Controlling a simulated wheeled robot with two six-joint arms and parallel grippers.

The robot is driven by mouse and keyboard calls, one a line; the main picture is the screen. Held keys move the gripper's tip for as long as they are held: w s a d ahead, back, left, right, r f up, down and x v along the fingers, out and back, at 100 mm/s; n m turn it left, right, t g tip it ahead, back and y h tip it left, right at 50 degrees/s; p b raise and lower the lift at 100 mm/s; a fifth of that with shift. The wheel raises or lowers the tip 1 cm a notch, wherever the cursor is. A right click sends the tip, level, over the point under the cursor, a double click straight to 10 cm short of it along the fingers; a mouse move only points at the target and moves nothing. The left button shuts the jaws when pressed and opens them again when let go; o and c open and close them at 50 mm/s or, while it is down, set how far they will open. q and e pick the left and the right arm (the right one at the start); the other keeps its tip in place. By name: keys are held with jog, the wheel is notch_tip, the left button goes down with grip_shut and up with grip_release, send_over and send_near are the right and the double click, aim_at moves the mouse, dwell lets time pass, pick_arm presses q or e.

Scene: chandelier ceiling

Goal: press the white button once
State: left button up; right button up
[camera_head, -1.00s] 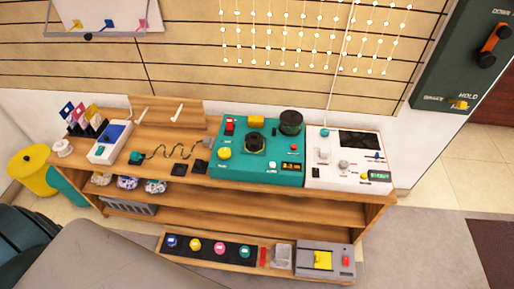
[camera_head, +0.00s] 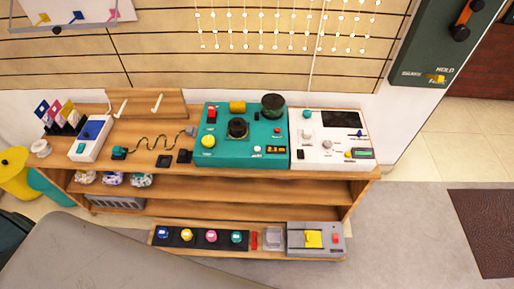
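A teal control panel (camera_head: 217,159) lies on the wooden shelf top. It carries a yellow button (camera_head: 208,141), a black round control (camera_head: 237,128), a red switch (camera_head: 212,114) and a small white round part (camera_head: 257,149). A white panel (camera_head: 322,159) beside it on the right carries a pale knob (camera_head: 306,133), a grey knob (camera_head: 328,143) and a dark screen (camera_head: 341,119). I cannot tell which small white part is the white button. Neither of my grippers is in view.
A white box (camera_head: 96,150) with a blue part stands at the left of the shelf top. On the low shelf are a black strip (camera_head: 186,246) with several coloured buttons and a grey box (camera_head: 298,248) with a yellow part. A grey surface (camera_head: 90,262) fills the lower left.

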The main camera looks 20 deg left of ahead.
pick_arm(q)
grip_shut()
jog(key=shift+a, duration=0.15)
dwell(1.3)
